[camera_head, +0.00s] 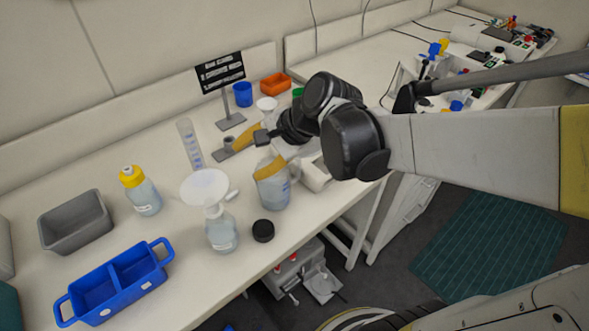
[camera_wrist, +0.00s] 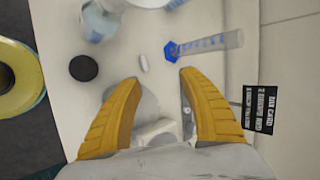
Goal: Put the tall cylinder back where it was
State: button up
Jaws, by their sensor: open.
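The tall cylinder (camera_head: 188,140) is clear with blue marks and stands on the bench, left of my gripper in the head view. Its lower end is near the white funnel's rim there. In the wrist view the cylinder (camera_wrist: 212,42) lies beyond the fingertips, towards the upper right, with a blue foot. My gripper (camera_head: 257,154) has two yellow fingers, spread apart and not touching the cylinder. In the wrist view the gripper (camera_wrist: 160,82) has nothing clasped between its fingertips. A clear container (camera_head: 273,192) of pale liquid is partly covered by one finger in the head view.
A flask (camera_head: 222,232) with a white funnel (camera_head: 204,186) stands in front of the cylinder. A black cap (camera_head: 263,230), yellow-capped bottle (camera_head: 141,193), grey bin (camera_head: 76,223), blue tray (camera_head: 113,285) and sign (camera_head: 220,75) surround it. Bare bench shows left of the cylinder.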

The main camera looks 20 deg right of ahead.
jog(key=s+d+r+n+t+h, duration=0.1)
jog(key=s+d+n+h, duration=0.4)
jog(key=s+n, duration=0.6)
jog(key=shift+s+d+r+n+h, duration=0.15)
jog(key=shift+s+d+n+h, duration=0.15)
jog(key=shift+d+n, duration=0.6)
